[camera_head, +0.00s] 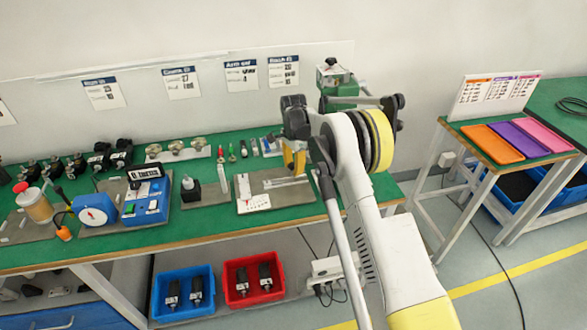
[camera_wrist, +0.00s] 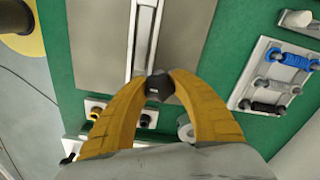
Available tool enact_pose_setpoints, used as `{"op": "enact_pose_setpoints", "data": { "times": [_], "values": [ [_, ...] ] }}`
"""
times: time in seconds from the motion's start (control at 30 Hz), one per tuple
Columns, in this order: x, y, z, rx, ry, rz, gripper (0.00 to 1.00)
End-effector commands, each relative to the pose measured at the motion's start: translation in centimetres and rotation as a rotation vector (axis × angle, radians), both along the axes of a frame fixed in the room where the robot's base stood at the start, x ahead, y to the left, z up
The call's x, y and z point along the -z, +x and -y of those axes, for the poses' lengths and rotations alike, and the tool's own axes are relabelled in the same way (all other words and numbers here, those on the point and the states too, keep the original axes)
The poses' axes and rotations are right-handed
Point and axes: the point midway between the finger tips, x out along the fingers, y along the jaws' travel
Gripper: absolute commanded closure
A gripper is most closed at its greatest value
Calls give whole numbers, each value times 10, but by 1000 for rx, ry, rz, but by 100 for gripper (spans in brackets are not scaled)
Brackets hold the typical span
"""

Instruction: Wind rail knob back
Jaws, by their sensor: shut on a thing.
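The rail knob (camera_wrist: 159,87) is a small dark faceted piece at the end of a pale metal rail (camera_wrist: 145,38) in the wrist view. My gripper (camera_wrist: 159,84) has yellow fingers that close on the knob from both sides. The rail lies on a grey plate (camera_wrist: 97,45) on the green bench. In the head view, the rail (camera_head: 287,182) shows to the left of my arm. My gripper (camera_head: 294,160) is at its back, and the knob is hidden there.
A pale panel with blue, grey and black handled parts (camera_wrist: 283,58) lies to the right in the wrist view. Blue and red bins sit below.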

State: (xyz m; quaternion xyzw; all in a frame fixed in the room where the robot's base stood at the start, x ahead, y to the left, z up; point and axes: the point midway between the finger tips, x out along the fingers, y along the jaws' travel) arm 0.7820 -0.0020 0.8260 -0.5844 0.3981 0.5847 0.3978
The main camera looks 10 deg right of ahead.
Motion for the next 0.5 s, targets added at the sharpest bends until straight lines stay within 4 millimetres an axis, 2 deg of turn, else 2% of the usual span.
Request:
{"op": "enact_pose_setpoints", "data": {
  "times": [0.2, 0.23, 0.3, 0.5],
  "values": [
    [-2, 1, 0, -1, 0, 3, 100],
    [-2, 1, 0, -1, 0, 3, 69],
    [-2, 1, 0, -1, 0, 3, 48],
    [-1, 0, 0, -2, 0, 1, 46]
  ]
}}
